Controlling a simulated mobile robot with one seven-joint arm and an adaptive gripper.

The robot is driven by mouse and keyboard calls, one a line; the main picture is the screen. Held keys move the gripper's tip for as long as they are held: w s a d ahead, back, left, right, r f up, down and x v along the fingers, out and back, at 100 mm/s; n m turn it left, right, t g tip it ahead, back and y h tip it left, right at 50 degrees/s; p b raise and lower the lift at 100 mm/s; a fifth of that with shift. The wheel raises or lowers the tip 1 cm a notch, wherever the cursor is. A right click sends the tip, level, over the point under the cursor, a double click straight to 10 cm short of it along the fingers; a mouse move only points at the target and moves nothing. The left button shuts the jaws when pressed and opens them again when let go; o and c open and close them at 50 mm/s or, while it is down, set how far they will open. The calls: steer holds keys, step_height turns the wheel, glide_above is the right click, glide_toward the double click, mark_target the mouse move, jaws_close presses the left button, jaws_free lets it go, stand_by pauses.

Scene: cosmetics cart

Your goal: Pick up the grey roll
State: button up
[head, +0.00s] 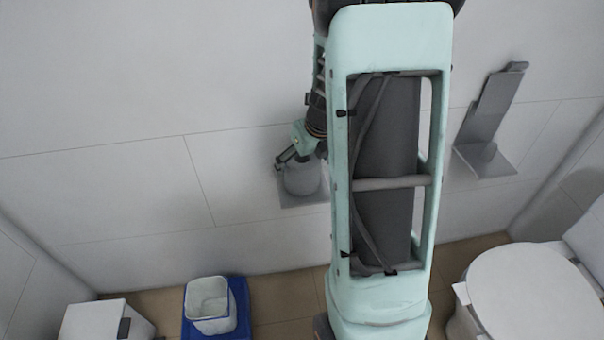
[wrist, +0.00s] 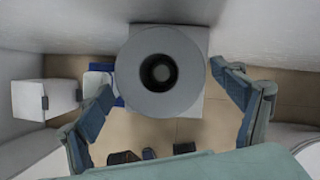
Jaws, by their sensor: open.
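The grey roll (head: 300,180) stands on a small light shelf plate (head: 290,203) at the wall, left of my arm in the head view. In the wrist view the roll (wrist: 133,75) is seen from its end, with a dark round hole in its middle. My gripper (head: 288,157) is at the top of the roll in the head view. In the wrist view its open fingers (wrist: 162,80) lie to the left and right of the roll, with a visible gap on the right. I cannot tell whether the left finger touches it. My arm hides the area right of the roll.
An empty grey wall holder (head: 487,125) with a small shelf is right of my arm. A white toilet (head: 525,295) stands at lower right. A white bin (head: 208,300) with blue around it and a white box (head: 100,322) stand at lower left. The wall is close behind the roll.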

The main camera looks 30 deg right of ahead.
steer(key=b+x, duration=0.1)
steer(key=x, duration=0.2)
steer(key=shift+d+f, duration=0.15)
steer(key=shift+f, duration=0.25)
steer(key=shift+r, duration=0.1)
steer(key=shift+c, duration=0.5)
steer(key=shift+w, duration=0.1)
steer(key=c, duration=1.2)
